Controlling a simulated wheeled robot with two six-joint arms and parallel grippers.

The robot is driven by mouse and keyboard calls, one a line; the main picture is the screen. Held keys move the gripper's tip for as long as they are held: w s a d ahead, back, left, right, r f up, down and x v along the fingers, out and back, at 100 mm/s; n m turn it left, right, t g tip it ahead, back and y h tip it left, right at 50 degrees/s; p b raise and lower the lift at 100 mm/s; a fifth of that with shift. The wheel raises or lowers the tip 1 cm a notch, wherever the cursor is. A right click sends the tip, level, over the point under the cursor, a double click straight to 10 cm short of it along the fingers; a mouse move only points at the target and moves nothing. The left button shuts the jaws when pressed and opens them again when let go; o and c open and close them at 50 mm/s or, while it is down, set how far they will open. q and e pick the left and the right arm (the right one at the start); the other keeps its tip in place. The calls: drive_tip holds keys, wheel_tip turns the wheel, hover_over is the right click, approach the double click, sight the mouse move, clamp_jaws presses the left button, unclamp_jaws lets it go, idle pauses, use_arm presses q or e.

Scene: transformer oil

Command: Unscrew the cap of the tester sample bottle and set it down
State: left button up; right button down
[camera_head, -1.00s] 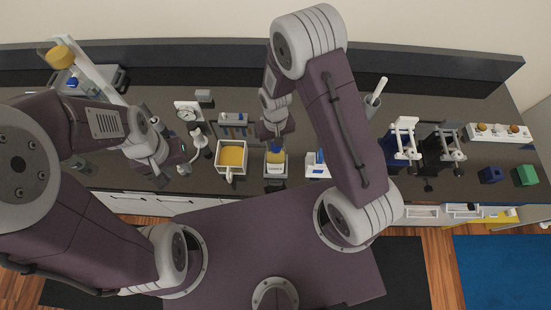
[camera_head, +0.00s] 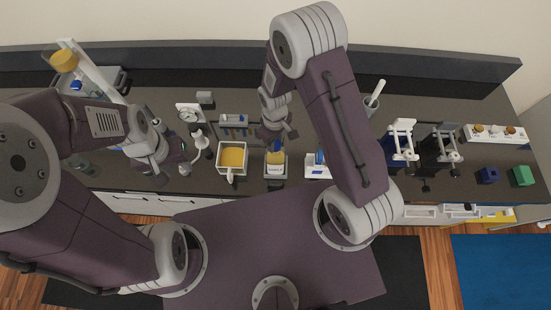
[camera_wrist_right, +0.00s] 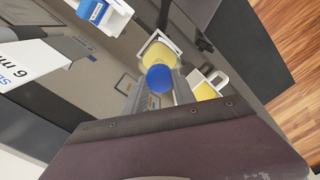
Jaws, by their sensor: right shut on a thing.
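My right gripper (camera_wrist_right: 160,91) is shut on this cap. The cap overlaps the bottle in that view, so I cannot tell whether they touch. My left gripper (camera_head: 158,174) hangs over the left part of the bench, away from the bottle; its fingers are too small to read.
A square cup of yellow oil with a handle (camera_head: 231,157) stands just left of the bottle. A white-and-blue box (camera_head: 317,166) is to its right. Black-and-white clamp stands (camera_head: 403,150) stand further right. A dark blue block (camera_head: 488,175) and a green block (camera_head: 522,176) lie at the far right.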

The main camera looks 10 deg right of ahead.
drive_tip(key=shift+r+p, duration=0.4)
drive_tip(key=shift+r, duration=0.25)
wheel_tip(320, 180, up, 2)
drive_tip(key=shift+r+p, duration=0.15)
drive_tip(key=shift+p, duration=0.85)
drive_tip(key=shift+r+p, duration=0.5)
drive_tip(key=shift+r, duration=0.4)
drive_tip(key=shift+f, duration=0.1)
